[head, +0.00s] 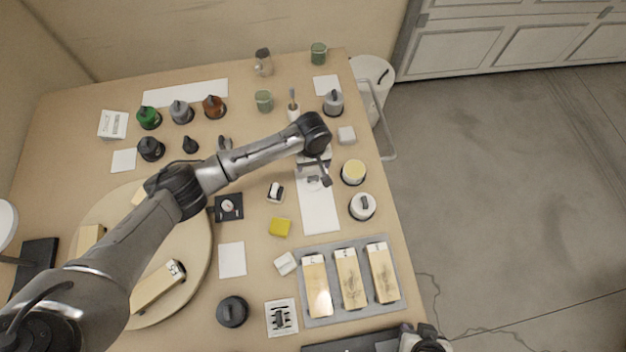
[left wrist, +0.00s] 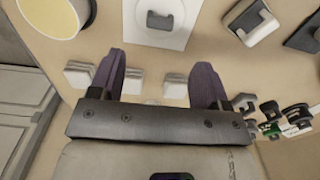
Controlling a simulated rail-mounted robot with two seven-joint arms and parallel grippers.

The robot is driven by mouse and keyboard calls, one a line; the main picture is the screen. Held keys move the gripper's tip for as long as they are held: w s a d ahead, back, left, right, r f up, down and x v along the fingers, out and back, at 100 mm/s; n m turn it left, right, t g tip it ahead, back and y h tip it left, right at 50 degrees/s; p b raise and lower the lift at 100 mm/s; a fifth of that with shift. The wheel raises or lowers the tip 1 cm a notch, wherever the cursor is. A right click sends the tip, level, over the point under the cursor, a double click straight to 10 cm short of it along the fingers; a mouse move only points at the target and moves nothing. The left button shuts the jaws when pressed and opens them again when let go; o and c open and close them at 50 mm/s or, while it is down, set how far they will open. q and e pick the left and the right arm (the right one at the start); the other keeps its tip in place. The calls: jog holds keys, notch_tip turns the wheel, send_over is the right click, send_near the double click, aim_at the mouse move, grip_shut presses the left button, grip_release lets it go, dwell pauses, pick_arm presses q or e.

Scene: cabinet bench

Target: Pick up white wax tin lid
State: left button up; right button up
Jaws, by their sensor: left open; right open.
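A white tin (head: 362,207) with a dark handle on top stands near the table's right edge in the head view. A pale round lid-like piece with a grey handle lies on a white sheet (head: 320,215); the left wrist view shows this piece (left wrist: 160,18) beyond the fingers. I cannot tell for sure which is the white wax tin's lid. My left gripper (head: 318,178) is over the sheet's upper end, open and empty; its dark fingers (left wrist: 158,75) stand apart. My right gripper (head: 425,341) is at the bottom edge, mostly out of frame; nothing shows in it.
An open tin of yellow wax (head: 353,171) stands above the white tin. A grey tray (head: 330,312) with 3 wooden blocks lies below. A black-handled white block (head: 275,191) and a yellow block (head: 280,227) are left of the sheet. Several jars stand at the back.

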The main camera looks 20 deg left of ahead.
aim_at(313, 178)
pick_arm(q)
jog(key=shift+f+b, duration=0.35)
jog(key=shift+f, duration=1.65)
notch_tip(313, 178, down, 4)
jog(key=shift+s+d+b, duration=0.1)
jog(key=shift+b, duration=0.6)
jog(key=shift+f, duration=0.55)
jog(key=c, duration=1)
